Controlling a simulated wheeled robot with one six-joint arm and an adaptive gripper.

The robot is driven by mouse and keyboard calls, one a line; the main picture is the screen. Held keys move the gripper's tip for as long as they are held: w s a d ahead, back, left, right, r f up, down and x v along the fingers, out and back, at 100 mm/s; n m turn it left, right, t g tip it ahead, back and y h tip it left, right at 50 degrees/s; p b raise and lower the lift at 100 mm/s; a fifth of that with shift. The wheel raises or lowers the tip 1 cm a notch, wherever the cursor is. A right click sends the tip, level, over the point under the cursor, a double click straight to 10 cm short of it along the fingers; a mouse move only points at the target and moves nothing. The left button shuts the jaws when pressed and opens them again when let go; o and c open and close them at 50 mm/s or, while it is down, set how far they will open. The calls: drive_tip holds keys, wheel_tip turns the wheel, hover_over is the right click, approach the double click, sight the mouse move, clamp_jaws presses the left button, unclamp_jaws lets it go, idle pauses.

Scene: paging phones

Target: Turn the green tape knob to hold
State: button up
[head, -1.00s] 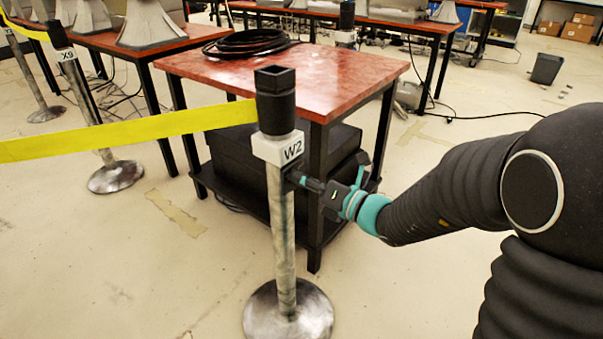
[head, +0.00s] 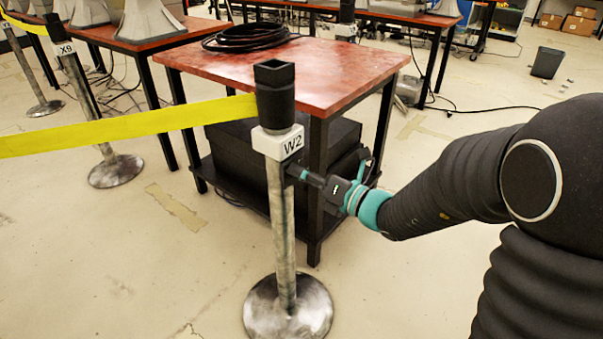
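A metal stanchion post (head: 282,225) stands in the middle of the head view, with a black head (head: 275,95) and a white collar (head: 278,143) marked W2. Yellow tape (head: 130,128) runs from the head to the left edge. My gripper (head: 300,174) reaches in from the right, its dark tip at the post's right side just below the collar. I cannot tell whether it touches the post or what lies between its fingers. I can make out no green knob or hold marking; any at the tip is hidden or too small. The teal bands are on my arm.
A red-topped table (head: 330,75) stands close behind the post, with coiled black cable (head: 245,40) on top and black boxes below. Another post marked X9 (head: 95,110) stands at left. Floor in front is clear; a dark bin (head: 547,62) stands far right.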

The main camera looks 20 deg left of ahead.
drive_tip(key=v, duration=1.1)
drive_tip(key=shift+s+d, duration=0.15)
drive_tip(key=shift+d, duration=0.15)
drive_tip(key=s+d+f+n+g+h, duration=0.2)
drive_tip(key=s+f+n+g+h, duration=0.3)
drive_tip(key=n, duration=0.5)
drive_tip(key=s+d+f+n+g+h, duration=0.2)
drive_tip(key=s+f+n+g, duration=0.15)
drive_tip(key=s+n, duration=0.5)
drive_tip(key=s+d+n+t+h, duration=0.25)
drive_tip(key=d+n+h, duration=0.35)
drive_tip(key=d+n, duration=0.4)
drive_tip(key=s+d+r+n+t+h, duration=0.1)
drive_tip(key=d+r+n+t+h, duration=0.2)
drive_tip(key=d+r, duration=0.3)
wheel_tip(320, 180, up, 4)
drive_tip(key=shift+s+f+t+h, duration=0.15)
drive_tip(key=shift+t+h, duration=0.15)
drive_tip(key=shift+t, duration=0.6)
